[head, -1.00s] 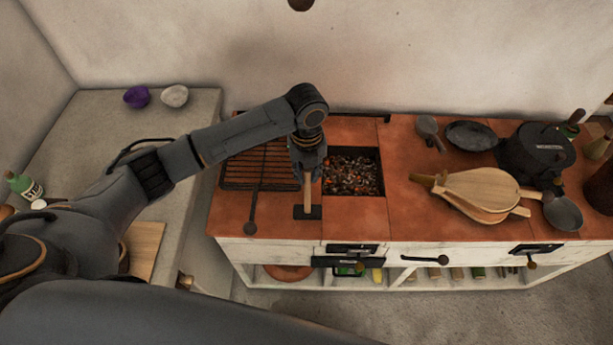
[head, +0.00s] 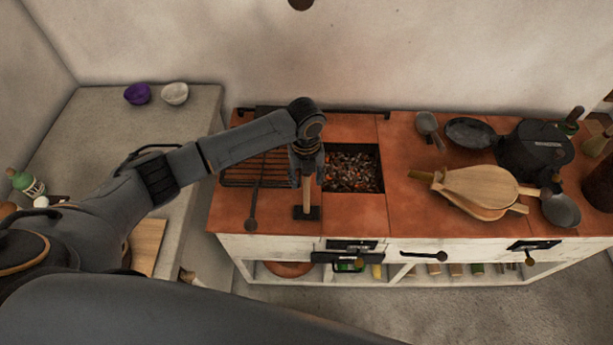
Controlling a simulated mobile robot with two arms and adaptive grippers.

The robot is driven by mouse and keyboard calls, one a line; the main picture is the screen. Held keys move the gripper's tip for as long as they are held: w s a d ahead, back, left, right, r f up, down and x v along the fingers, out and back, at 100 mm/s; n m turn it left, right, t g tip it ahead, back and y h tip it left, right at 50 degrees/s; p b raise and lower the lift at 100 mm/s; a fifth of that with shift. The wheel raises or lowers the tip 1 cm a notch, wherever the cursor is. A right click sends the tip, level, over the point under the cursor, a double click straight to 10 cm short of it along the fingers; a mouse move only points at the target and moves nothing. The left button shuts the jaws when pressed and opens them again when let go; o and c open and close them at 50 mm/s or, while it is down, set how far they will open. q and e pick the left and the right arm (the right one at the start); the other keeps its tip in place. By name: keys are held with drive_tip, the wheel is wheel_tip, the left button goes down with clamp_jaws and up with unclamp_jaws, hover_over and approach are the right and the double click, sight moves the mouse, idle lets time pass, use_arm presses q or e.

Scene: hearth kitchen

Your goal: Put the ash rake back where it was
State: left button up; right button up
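The ash rake (head: 307,197) has a pale wooden handle and a flat dark head. It stands roughly upright at the front of the red tiled hearth top, between the grill grate and the ember pit. My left gripper (head: 306,172) is over the rake and shut on the upper part of its handle; the fingers are small and partly hidden by the wrist. The dark head is low, at the tile surface; I cannot tell if it touches. My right gripper is not in view.
The ember pit (head: 352,172) is just right of the rake, the grill grate (head: 255,168) left of it. Bellows (head: 478,188), a pan (head: 470,133) and a kettle (head: 533,150) crowd the right side. Bare tile (head: 400,215) lies between pit and bellows.

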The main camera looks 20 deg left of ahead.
use_arm(q)
drive_tip(key=shift+r, duration=0.1)
drive_tip(key=shift+r, duration=0.25)
wheel_tip(320, 180, up, 12)
drive_tip(key=shift+f+b, duration=0.15)
drive_tip(key=shift+b, duration=1)
